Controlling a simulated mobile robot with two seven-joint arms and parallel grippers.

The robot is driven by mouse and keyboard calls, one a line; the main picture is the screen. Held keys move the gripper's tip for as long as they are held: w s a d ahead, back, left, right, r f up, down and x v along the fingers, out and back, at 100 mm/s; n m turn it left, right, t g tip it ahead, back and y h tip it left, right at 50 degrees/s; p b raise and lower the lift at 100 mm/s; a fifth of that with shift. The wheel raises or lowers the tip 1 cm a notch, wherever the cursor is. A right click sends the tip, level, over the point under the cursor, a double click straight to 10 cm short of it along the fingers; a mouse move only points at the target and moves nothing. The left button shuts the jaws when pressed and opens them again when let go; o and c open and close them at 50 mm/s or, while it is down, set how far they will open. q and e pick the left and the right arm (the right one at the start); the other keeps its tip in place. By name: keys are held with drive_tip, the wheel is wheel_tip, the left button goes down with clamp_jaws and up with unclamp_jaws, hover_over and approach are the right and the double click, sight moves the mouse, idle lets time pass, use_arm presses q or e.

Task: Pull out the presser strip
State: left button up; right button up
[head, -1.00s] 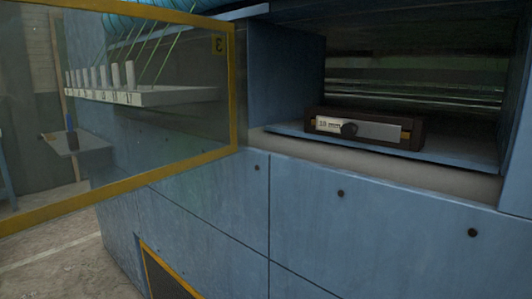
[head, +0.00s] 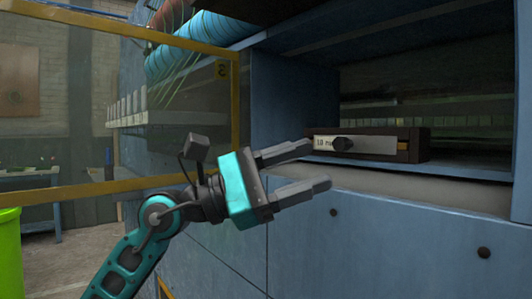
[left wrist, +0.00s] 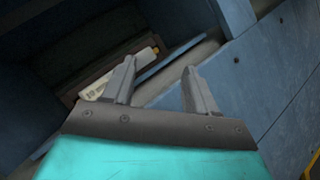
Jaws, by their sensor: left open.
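My left gripper (head: 320,164) is open and empty, in front of the strip's left end and pointing right; I see no contact. It also shows in the left wrist view (left wrist: 160,80). My right gripper is not in view.
A yellow-framed clear door (head: 236,110) stands open at the left, close behind my left arm. The blue front panel (head: 400,235) lies below the opening. Thread spools (head: 180,60) sit above left. A green bin (head: 9,250) stands at the far left.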

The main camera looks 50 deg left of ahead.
sight(336, 145)
use_arm(q)
drive_tip(key=a+r+m+y, duration=0.3)
drive_tip(key=a+y, duration=0.3)
drive_tip(key=y, duration=0.2)
drive_tip(key=shift+t, duration=0.3)
drive_tip(key=p+x, duration=0.3)
drive_tip(key=x, duration=0.4)
drive_tip(key=shift+w+d+p, duration=0.15)
drive_tip(key=shift+d+p, duration=0.15)
drive_tip(key=shift+p+x, duration=0.6)
drive_tip(key=shift+x, duration=0.2)
drive_tip(key=shift+p+x, duration=0.75)
drive_tip(key=shift+x, duration=0.3)
drive_tip(key=shift+w+d+f, duration=0.2)
drive_tip(key=shift+w+f, duration=0.05)
drive_tip(key=shift+w, duration=0.2)
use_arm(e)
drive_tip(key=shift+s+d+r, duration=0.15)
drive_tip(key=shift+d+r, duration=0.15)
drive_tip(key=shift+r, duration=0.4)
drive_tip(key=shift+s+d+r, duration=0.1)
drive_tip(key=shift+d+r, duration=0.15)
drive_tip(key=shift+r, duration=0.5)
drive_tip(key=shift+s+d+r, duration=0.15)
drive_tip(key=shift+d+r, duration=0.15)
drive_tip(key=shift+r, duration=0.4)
use_arm(q)
drive_tip(key=shift+c, duration=0.3)
